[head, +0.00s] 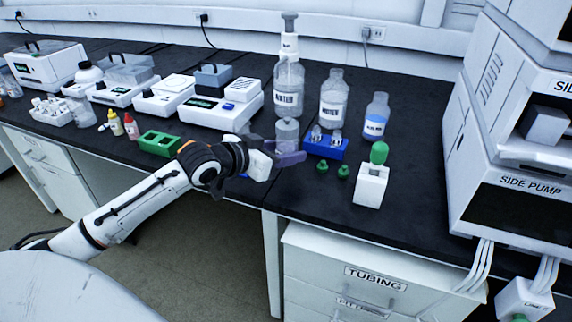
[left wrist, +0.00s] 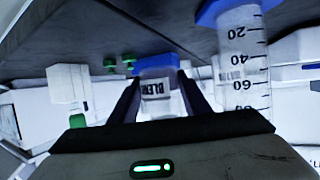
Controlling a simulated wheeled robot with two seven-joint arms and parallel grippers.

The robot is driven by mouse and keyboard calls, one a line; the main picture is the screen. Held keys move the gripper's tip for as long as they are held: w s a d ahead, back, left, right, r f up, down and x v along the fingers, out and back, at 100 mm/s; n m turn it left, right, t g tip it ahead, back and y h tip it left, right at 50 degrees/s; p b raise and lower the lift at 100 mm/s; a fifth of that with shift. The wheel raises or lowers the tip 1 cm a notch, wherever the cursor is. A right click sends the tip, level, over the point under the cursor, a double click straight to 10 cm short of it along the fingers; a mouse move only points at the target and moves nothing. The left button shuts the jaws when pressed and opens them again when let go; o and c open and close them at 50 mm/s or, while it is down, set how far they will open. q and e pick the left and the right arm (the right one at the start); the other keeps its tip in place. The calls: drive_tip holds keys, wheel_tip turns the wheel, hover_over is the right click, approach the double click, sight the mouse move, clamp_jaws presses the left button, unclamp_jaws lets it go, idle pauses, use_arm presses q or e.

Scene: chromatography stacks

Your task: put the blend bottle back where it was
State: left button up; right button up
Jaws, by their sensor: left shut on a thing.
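The blend bottle (left wrist: 155,89) is a small clear bottle with a white label, of which only the start of the name shows. It sits between the two dark fingers of my left gripper (left wrist: 157,100), which is shut on it. In the head view, my left gripper (head: 283,157) reaches in from the left over the bench, left of the blue vial rack (head: 325,148). A clear vessel (head: 287,133) shows at the fingers there; I cannot tell whether it is the held bottle. My right gripper is out of view.
A graduated cylinder (left wrist: 243,65) with a blue base stands close beside the held bottle. Green caps (head: 343,171) and a white holder (head: 371,186) are to the right. Bare bench lies at the front right.

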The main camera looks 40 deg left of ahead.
sight(286, 173)
use_arm(q)
wheel_tip(286, 173, down, 3)
drive_tip(key=shift+f+b, duration=0.15)
drive_tip(key=shift+b, duration=0.15)
drive_tip(key=shift+f, duration=0.1)
drive_tip(key=shift+f, duration=0.15)
drive_tip(key=o, duration=1.1)
drive_tip(key=shift+o, duration=0.2)
